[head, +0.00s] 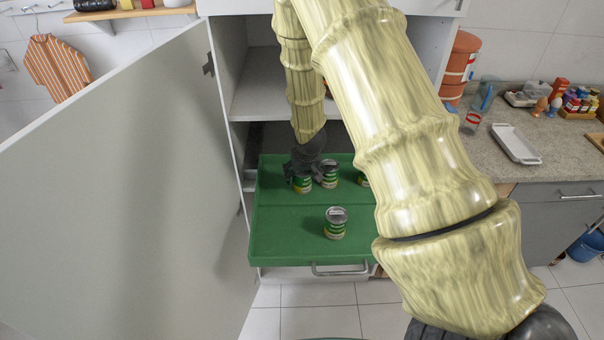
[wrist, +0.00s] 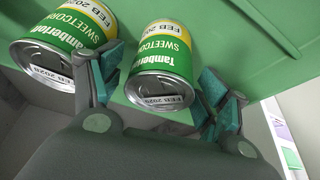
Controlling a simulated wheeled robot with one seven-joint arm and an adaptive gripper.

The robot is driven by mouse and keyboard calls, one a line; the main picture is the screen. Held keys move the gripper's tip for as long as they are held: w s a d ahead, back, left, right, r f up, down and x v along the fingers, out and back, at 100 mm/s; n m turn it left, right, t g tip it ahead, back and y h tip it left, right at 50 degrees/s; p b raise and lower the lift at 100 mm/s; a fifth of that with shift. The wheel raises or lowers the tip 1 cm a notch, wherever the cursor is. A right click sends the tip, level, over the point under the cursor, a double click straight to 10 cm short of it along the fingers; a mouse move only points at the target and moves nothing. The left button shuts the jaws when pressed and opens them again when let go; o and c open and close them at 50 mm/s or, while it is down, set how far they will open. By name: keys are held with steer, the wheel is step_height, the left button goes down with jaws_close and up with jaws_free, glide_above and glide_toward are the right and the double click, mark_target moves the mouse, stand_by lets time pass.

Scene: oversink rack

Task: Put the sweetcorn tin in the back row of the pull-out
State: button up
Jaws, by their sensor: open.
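The green pull-out (head: 275,238) is drawn out of the cabinet, with a low ridge between its back and front rows. A green and white sweetcorn tin (head: 303,185) stands at the left of the back row. My gripper (head: 302,174) is open around it, coming from the back. In the wrist view this sweetcorn tin (wrist: 160,68) is between the two fingers, with a gap on the right finger's side. A second sweetcorn tin (wrist: 62,42) is just outside the left finger; it appears to be the tin (head: 329,174) to the right in the head view.
Another tin (head: 363,179) in the back row is partly hidden by my arm. A tin (head: 335,222) stands alone in the front row. The open cabinet door (head: 120,190) is at the left, and a shelf (head: 262,95) is above the pull-out.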

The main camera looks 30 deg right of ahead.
steer(key=b+v, duration=0.3)
steer(key=v, duration=0.9)
stand_by(0.4)
steer(key=shift+r, duration=0.1)
